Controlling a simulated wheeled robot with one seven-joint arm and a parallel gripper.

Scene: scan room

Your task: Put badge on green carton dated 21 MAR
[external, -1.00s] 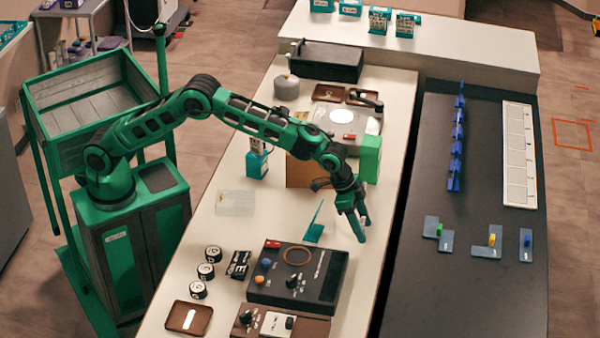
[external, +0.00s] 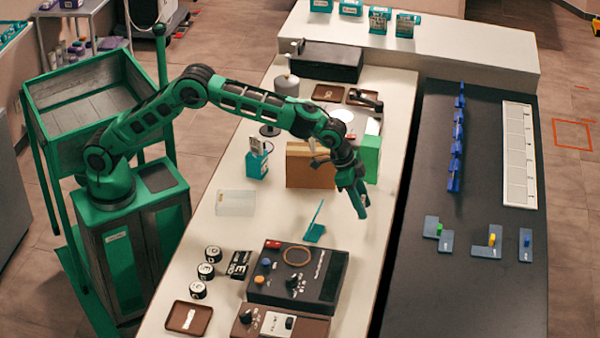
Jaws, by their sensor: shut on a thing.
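My gripper (external: 357,203) points down over the right side of the cream counter, in front of the green carton. Its fingers are close together on something too small to make out, so I cannot see the badge clearly. A plain green carton (external: 371,158) stands beside a brown box (external: 310,166), partly behind my wrist. A teal carton (external: 257,162) with a pale label stands left of the brown box. Several more teal cartons (external: 379,20) stand on the back counter. No date is readable on any carton.
A teal tilted stand (external: 315,222) is left of my gripper. A dark control box (external: 297,275) with knobs lies in front. A clear block (external: 236,203) and small round pots (external: 206,271) are to the left. A dark table (external: 460,300) with blue parts is at right.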

